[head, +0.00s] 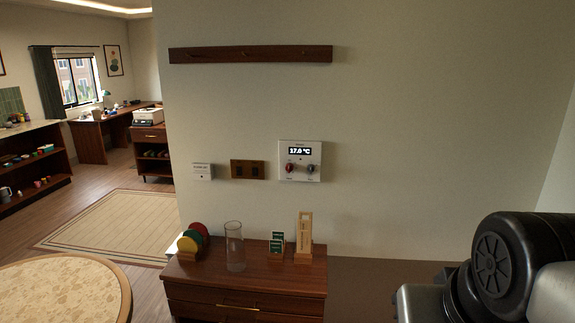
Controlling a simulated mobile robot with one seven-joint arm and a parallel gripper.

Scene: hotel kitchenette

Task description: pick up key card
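No object can be told for certain as the key card. Small green cards (277,242) with pale print stand in a wooden holder on the dark wooden cabinet (247,276) below the wall. A white wall plate (202,171) with small print, too small to read, is on the wall at the left. My gripper is not in view; only black and grey links of my arm show at the lower right, well to the right of the cabinet.
A clear glass vase (235,246), a rack of coloured discs (193,239) and an upright wooden stand (304,235) flank the cards. A thermostat (300,161) and switch plate (247,169) are on the wall. A round table (62,290) stands at lower left; open floor and a rug (110,222) lie beyond.

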